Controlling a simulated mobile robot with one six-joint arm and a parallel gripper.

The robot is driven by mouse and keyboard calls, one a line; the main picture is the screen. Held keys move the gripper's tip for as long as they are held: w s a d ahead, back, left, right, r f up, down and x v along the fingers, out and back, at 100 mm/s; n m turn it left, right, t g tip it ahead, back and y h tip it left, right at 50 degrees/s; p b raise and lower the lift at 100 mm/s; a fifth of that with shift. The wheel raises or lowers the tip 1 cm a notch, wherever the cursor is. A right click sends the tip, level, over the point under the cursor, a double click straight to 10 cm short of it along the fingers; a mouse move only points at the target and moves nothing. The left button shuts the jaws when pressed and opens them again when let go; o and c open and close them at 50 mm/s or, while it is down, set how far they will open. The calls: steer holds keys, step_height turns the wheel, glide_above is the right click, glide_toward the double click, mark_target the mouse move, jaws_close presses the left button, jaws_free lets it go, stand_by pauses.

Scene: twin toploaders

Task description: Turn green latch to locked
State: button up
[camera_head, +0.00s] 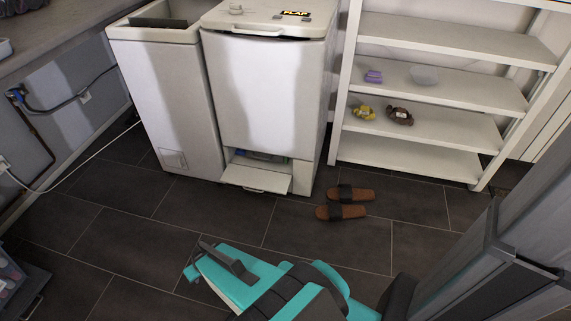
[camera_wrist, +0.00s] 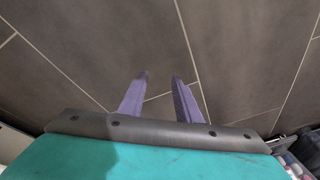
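The white top-loading machine (camera_head: 264,95) stands at the back, its lid closed. At its foot a small flap (camera_head: 257,177) is folded down, and the opening behind it shows small bluish and greenish parts (camera_head: 262,156). They are too small for me to tell whether one is the green latch or how it is turned. My gripper (camera_wrist: 160,78) points down at bare floor in the wrist view. Its two purple fingers are apart with nothing between them. In the head view my teal arm is low in front, well short of the machine.
A second, narrower white unit (camera_head: 172,105) adjoins the machine on the left, its top open. Brown sandals (camera_head: 343,211) lie on the dark tiles, right of the flap. White shelves (camera_head: 425,135) stand at right. A white cable (camera_head: 85,160) runs at left. Floor before the flap is clear.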

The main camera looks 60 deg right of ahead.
steer(key=w+d+r+m+t+h+b, duration=0.25)
steer(key=w+d, duration=0.25)
steer(key=d, duration=0.7)
steer(key=w+d+r+m+t+h+b, duration=0.15)
steer(key=w+d+t+h, duration=0.25)
steer(key=d, duration=0.8)
steer(key=s+d+r+m+g+h+b, duration=0.1)
steer(key=s+d+r+m+h, duration=0.1)
steer(key=d, duration=0.6)
steer(key=s+d+r+m+g+h+b, duration=0.1)
steer(key=s+d+r+m+h+b, duration=0.1)
steer(key=s+d+h, duration=0.3)
steer(key=s+d+r+m+g+h+b, duration=0.1)
steer(key=s+d+r+m+g+h, duration=0.1)
steer(key=s+d, duration=0.4)
steer(key=shift+s+d+r+m+h+b, duration=0.1)
steer(key=shift+d+r+m+h, duration=0.25)
steer(key=shift+d, duration=0.5)
steer(key=shift+s+d+r+m+h+b, duration=0.1)
steer(key=shift+d+r+h, duration=0.3)
steer(key=shift+d, duration=0.4)
steer(key=shift+s+d+r+m+h+b, duration=0.1)
steer(key=shift+d+r+m+h, duration=0.25)
steer(key=shift+d, duration=0.5)
steer(key=shift+w, duration=0.1)
steer(key=shift+d, duration=0.1)
